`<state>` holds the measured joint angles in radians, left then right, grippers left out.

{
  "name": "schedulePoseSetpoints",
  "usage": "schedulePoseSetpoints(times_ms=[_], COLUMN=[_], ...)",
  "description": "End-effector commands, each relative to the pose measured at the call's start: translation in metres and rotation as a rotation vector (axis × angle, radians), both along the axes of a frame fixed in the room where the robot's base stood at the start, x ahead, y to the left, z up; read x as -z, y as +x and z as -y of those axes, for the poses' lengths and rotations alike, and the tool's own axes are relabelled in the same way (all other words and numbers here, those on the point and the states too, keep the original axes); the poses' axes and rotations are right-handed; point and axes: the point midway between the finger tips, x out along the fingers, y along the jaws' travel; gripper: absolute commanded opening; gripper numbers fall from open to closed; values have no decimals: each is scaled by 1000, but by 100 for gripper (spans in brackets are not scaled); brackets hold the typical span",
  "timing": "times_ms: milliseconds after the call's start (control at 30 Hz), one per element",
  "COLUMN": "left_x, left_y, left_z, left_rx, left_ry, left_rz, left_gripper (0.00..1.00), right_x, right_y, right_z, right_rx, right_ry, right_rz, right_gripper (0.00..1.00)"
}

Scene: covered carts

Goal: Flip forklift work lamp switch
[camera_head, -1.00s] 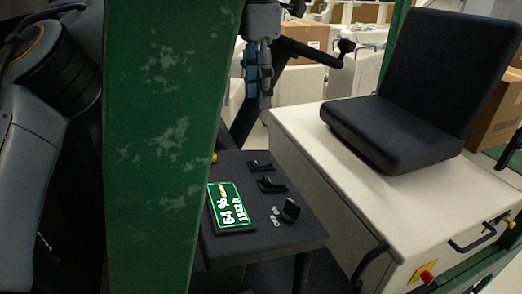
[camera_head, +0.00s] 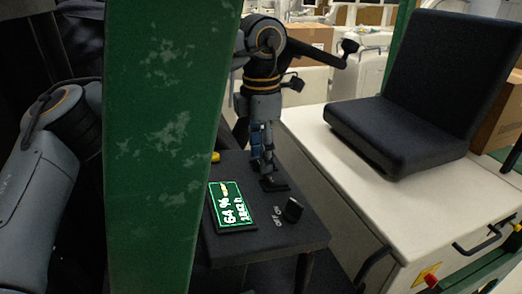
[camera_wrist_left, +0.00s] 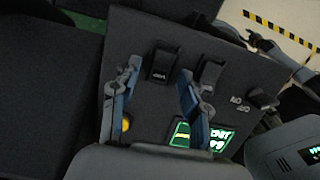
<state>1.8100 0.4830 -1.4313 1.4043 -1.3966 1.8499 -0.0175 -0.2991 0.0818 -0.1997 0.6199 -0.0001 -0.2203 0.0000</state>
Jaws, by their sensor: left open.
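The dark forklift console (camera_head: 290,240) carries small black rocker switches. In the wrist view, one rocker switch (camera_wrist_left: 162,62) with a small light marking lies ahead of and between my fingertips. A second rocker switch (camera_wrist_left: 207,75) is just right of the right finger. A black knob (camera_head: 293,208) with OFF/ON lettering sits to their right. Which switch is the lamp's I cannot tell. My left gripper (camera_head: 265,170) is open and empty, pointing down over the switches and hiding part of them; its spread fingers also show in the wrist view (camera_wrist_left: 159,70). Contact cannot be judged. My right gripper is not in view.
A lit green display (camera_head: 232,206) and a yellow button (camera_head: 215,157) are beside the switches. A green post (camera_head: 150,150) stands in front of the console's left side. A black seat (camera_head: 410,110) sits on the white body to the right.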

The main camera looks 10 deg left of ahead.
Motion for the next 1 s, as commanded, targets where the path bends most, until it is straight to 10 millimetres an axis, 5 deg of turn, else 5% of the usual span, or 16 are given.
schedulePoseSetpoints(times_ms=[233,467,667,1000], left_x=[1,0,-2,-8], left_y=[0,0,1,5], left_z=[0,0,1,8], left_rx=[0,0,0,1], left_ry=[0,0,13,206], left_rz=[0,0,-10,-141], left_gripper=[43,0,0,0], right_x=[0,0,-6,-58], right_y=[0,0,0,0], right_z=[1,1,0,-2], right_rx=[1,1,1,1], right_ry=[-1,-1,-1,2], right_rz=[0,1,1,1], right_gripper=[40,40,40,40])
